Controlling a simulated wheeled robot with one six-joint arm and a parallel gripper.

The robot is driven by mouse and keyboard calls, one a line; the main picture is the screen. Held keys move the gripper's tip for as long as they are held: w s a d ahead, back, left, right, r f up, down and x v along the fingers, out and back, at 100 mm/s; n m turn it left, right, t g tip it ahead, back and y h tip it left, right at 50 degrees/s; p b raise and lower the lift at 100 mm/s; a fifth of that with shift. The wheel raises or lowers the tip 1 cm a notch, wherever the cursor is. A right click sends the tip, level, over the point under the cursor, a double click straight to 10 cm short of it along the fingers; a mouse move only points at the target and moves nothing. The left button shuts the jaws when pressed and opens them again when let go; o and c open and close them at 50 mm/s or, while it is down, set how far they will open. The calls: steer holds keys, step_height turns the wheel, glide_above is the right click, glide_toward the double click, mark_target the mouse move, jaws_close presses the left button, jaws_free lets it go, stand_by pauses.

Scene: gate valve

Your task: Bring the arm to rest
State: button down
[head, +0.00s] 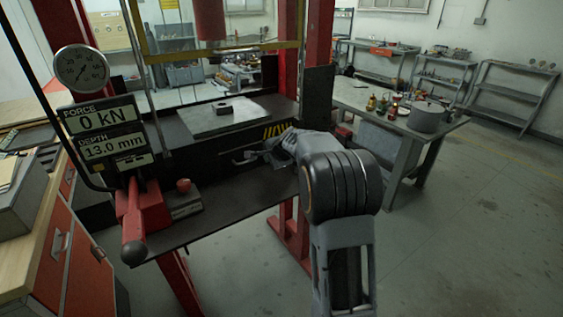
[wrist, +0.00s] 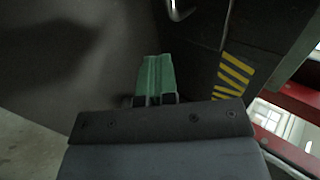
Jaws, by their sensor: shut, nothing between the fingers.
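My arm reaches forward from the bottom of the head view over the dark press bed. Whether the fingers touch the bed cannot be told.
A red press frame (head: 315,60) stands around a grey plate (head: 245,117) bearing a small dark block (head: 224,108). A red lever (head: 134,225) and a display (head: 105,130) reading 0 kN and 13.0 mm are left. A bench (head: 375,112) with a pot (head: 427,117) stands right. Floor at right is clear.

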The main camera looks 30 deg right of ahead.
steer(key=v, duration=0.7)
steer(key=s+f+n+g, duration=0.1)
steer(key=s+f, duration=0.1)
steer(key=s+a+f+n+g, duration=0.1)
steer(key=s+n, duration=0.1)
steer(key=s+a+f+n+g, duration=0.1)
steer(key=s+f+n, duration=0.1)
steer(key=shift+f, duration=0.3)
steer(key=s+a+n+g, duration=0.1)
steer(key=s+a+n, duration=0.2)
steer(key=s, duration=0.4)
steer(key=s+a+n, duration=0.4)
steer(key=s, duration=0.4)
steer(key=s+a+n+g+h, duration=0.1)
steer(key=s+a+n, duration=0.3)
steer(key=s, duration=0.3)
steer(key=shift+s+f+n+g, duration=0.3)
steer(key=shift+f, duration=0.05)
